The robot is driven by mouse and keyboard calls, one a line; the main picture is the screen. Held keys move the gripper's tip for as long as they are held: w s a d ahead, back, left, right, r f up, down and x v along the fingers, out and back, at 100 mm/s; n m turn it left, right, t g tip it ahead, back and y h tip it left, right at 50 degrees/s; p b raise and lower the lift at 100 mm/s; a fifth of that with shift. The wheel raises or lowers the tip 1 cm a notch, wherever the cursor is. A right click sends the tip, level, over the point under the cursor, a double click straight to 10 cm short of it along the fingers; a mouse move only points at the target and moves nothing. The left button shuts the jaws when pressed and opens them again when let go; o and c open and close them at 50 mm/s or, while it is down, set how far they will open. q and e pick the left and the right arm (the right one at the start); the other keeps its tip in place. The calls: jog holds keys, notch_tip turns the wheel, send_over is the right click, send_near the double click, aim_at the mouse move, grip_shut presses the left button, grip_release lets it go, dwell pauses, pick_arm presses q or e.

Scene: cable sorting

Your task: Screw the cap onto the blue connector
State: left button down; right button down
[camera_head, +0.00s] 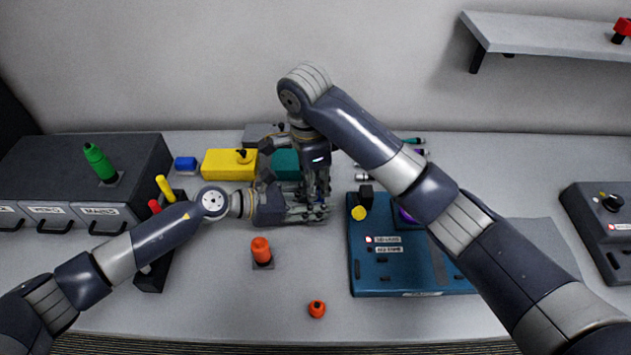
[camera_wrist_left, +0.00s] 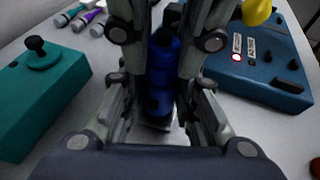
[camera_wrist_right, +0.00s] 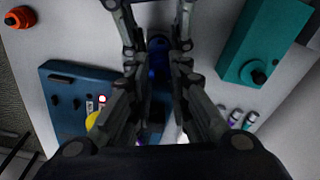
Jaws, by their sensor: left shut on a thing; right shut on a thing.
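The blue connector (camera_wrist_left: 160,75) stands between the fingers of my left gripper (camera_wrist_left: 165,60), which is shut on it from the side. In the head view my left gripper (camera_head: 318,213) reaches in low over the table, and the fingers hide the connector. My right gripper (camera_head: 318,190) points down just above it, its fingers close to the left ones. In the right wrist view my right gripper (camera_wrist_right: 158,50) is shut on a blue part (camera_wrist_right: 157,62), apparently the cap, in line with the connector. The seam between cap and connector is hidden.
An orange connector (camera_head: 262,250) stands in front, with a loose orange cap (camera_head: 317,309) nearer the edge. A dark blue panel (camera_head: 405,280) lies right. Yellow (camera_head: 222,167) and teal (camera_head: 285,160) boxes stand behind. A green connector (camera_head: 98,162) tops the drawer unit (camera_head: 140,160).

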jog(key=m, duration=0.7)
jog(key=c, duration=1.5)
grip_release()
jog(key=shift+a+r, duration=0.1)
jog(key=shift+r, duration=2.15)
